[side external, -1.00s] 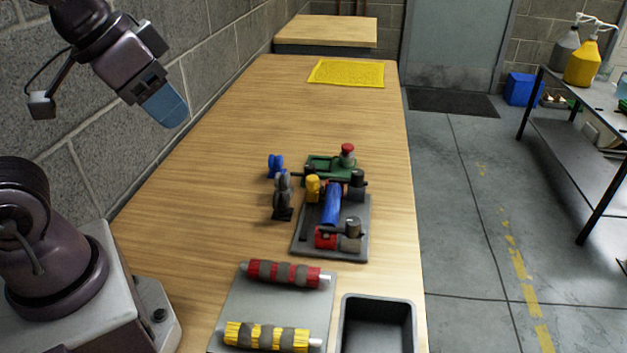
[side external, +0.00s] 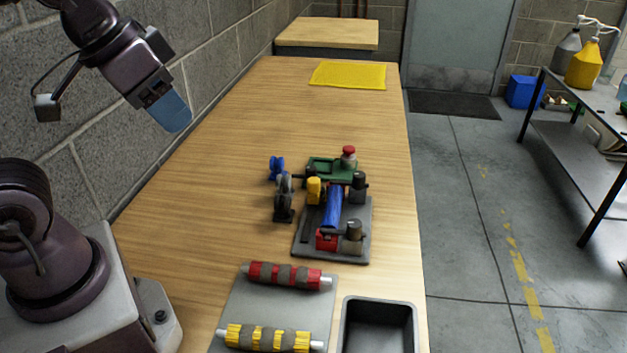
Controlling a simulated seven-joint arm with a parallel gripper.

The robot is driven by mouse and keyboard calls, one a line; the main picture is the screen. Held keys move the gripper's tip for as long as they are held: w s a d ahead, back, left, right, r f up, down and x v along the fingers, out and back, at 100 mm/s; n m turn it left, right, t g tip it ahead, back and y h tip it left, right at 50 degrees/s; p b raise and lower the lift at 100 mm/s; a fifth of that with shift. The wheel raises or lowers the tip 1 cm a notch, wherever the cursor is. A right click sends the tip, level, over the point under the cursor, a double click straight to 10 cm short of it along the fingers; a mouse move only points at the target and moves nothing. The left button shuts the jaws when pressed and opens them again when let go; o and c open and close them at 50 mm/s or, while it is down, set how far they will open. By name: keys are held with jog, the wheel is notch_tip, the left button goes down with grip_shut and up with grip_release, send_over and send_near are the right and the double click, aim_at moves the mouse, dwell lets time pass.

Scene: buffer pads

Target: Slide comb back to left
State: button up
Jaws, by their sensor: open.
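No part is clearly recognisable as the comb at this size. A small machine on a dark grey base plate (side external: 360,230) stands mid-table, with a blue bar (side external: 333,207), a yellow part (side external: 314,190), a red block (side external: 326,239) and a green part (side external: 322,165) with a red-topped knob (side external: 349,151). A dark stand (side external: 284,202) and a blue piece (side external: 277,168) are at its left. My gripper (side external: 170,112), with blue fingertips, is high at the upper left, well apart from the machine. It is open, and nothing shows in it.
Red-grey (side external: 288,275) and yellow-grey (side external: 265,338) rollers lie on a grey board (side external: 270,305) in front. An empty dark tray (side external: 378,306) sits at their right. A yellow mat (side external: 347,75) lies at the far end. The table between mat and machine is clear.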

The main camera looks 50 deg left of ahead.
jog(key=w+a+f+g, duration=0.4)
jog(key=w+f, duration=0.1)
jog(key=w, duration=0.5)
jog(key=m+g+h, duration=0.1)
jog(key=m+h, duration=0.4)
jog(key=m, duration=1.3)
send_near(314, 179)
jog(key=x, duration=1)
jog(key=shift+s+d+f, duration=0.1)
jog(key=shift+f, duration=0.05)
